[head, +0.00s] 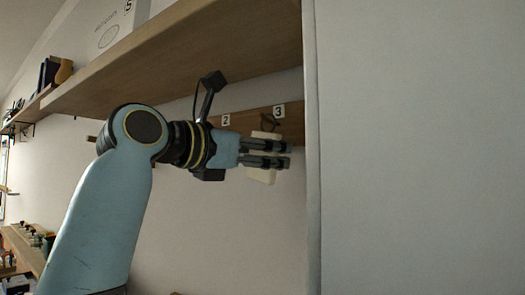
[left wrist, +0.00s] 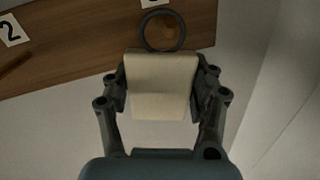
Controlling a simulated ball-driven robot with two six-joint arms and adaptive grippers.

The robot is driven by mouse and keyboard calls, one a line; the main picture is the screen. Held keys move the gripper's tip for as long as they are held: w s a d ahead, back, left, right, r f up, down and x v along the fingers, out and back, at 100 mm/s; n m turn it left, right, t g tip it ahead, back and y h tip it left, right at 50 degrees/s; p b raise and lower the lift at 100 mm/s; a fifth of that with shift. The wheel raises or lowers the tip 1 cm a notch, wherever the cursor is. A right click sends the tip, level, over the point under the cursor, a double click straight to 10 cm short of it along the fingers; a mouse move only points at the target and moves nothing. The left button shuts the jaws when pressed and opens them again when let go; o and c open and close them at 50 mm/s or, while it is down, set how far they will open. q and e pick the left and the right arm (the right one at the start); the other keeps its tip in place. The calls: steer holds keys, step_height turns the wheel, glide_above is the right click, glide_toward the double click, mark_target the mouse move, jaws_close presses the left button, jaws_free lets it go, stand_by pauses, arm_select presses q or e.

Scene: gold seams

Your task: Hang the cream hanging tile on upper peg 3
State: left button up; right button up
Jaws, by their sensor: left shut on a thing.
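The cream hanging tile (left wrist: 160,88) is upright between the fingers of my left gripper (left wrist: 161,92) in the left wrist view. Its dark ring (left wrist: 162,12) stands up from its top edge, in front of the wooden peg rail (left wrist: 95,40). In the head view my left gripper (head: 266,153) is shut on the tile (head: 262,175), just below the number 3 label (head: 278,111). The ring (head: 268,123) is close to the rail under that label. My right gripper is not in view.
A wooden shelf (head: 180,55) runs above the rail, with a white box (head: 105,30) on it. A pale upright panel (head: 420,150) stands close to the right of the tile. The number 2 label (head: 226,120) is to the left. The wall below the rail is clear.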

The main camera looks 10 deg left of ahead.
arm_select(q)
steer(key=o, duration=0.9)
steer(key=shift+c, duration=0.2)
steer(key=o, duration=0.5)
steer(key=shift+w+d+f, duration=0.1)
steer(key=shift+w+d, duration=0.05)
